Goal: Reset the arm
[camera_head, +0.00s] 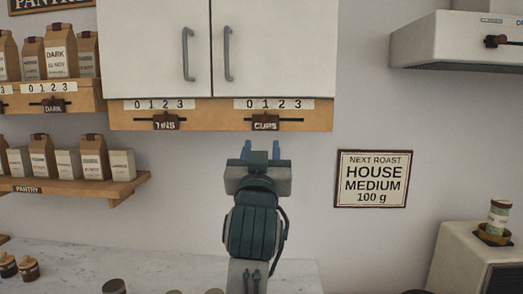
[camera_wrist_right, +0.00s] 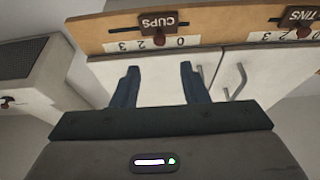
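My right gripper (camera_head: 260,150) is raised in front of the wall, just below the CUPS slider (camera_head: 265,121) under the white cupboard. Its two blue fingers point up and stand apart with nothing between them. In the right wrist view the gripper (camera_wrist_right: 158,72) is also open and empty, and the CUPS slider (camera_wrist_right: 158,36) shows beyond the fingertips. I cannot tell whether the fingers touch the wooden strip; they seem apart from it. My left gripper does not show in the head view.
The white cupboard (camera_head: 270,50) has two grey handles. A TINS slider (camera_head: 166,122) sits left of CUPS. Shelves with paper bags (camera_head: 42,155) are at the left. A sign (camera_head: 371,179) hangs on the wall. A grey machine (camera_head: 470,265) stands at the lower right. A marble counter (camera_head: 70,270) lies below.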

